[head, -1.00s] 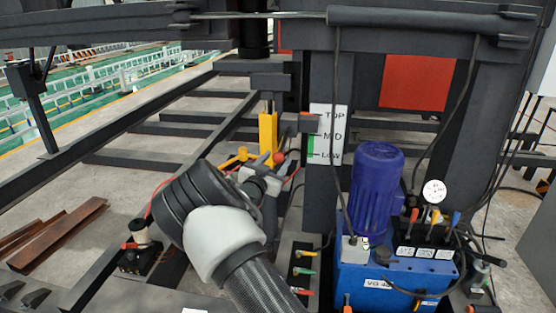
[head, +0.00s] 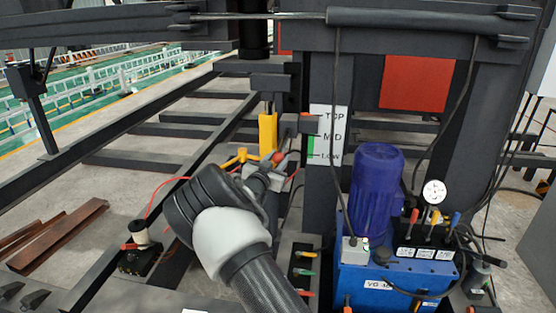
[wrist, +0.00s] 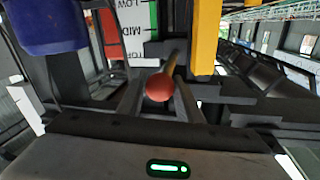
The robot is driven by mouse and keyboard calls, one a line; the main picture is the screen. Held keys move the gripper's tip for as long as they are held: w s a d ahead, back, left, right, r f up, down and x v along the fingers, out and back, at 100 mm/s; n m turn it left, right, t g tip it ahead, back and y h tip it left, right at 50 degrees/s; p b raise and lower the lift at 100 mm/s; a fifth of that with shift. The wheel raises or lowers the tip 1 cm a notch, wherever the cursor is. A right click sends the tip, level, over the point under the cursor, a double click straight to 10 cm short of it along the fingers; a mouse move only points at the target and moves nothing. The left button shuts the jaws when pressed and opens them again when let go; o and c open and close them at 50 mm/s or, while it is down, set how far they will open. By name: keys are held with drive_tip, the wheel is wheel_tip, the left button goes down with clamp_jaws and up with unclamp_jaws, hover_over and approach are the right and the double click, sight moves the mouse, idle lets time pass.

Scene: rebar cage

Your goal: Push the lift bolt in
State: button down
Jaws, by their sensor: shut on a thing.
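The lift bolt has a red ball knob (wrist: 160,87) on a brass-coloured rod that runs away from the wrist camera beside a yellow post (wrist: 205,38). My gripper (wrist: 158,98) has its two dark fingers on either side of the knob and is shut on it. In the head view the knob (head: 280,157) shows at the tip of my gripper (head: 272,166), in front of the yellow post (head: 267,136). Most of the rod and the hole it enters are hidden in the head view.
A TOP/MID/LOW label plate (head: 328,133) stands just right of the bolt. A blue pump unit (head: 385,280) with a purple motor (head: 376,190) fills the right. A yellow handle (head: 240,157) is close left of my gripper. Dark frame beams surround the bolt.

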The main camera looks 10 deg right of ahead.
sight(280, 149)
drive_tip(key=x, duration=0.2)
drive_tip(key=b+x, duration=0.1)
drive_tip(key=x, duration=0.1)
drive_tip(key=shift+w+a+f+b, duration=0.15)
drive_tip(key=shift+a+b, duration=0.15)
drive_tip(key=shift+w, duration=0.25)
drive_tip(key=shift+r, duration=0.35)
drive_tip(key=c, duration=1.6)
unclamp_jaws()
drive_tip(key=o, duration=0.3)
drive_tip(key=shift+w+d+f, duration=0.1)
drive_tip(key=shift+w+f, duration=0.05)
drive_tip(key=p+v, duration=0.1)
drive_tip(key=v, duration=1.6)
drive_tip(key=shift+s, duration=0.2)
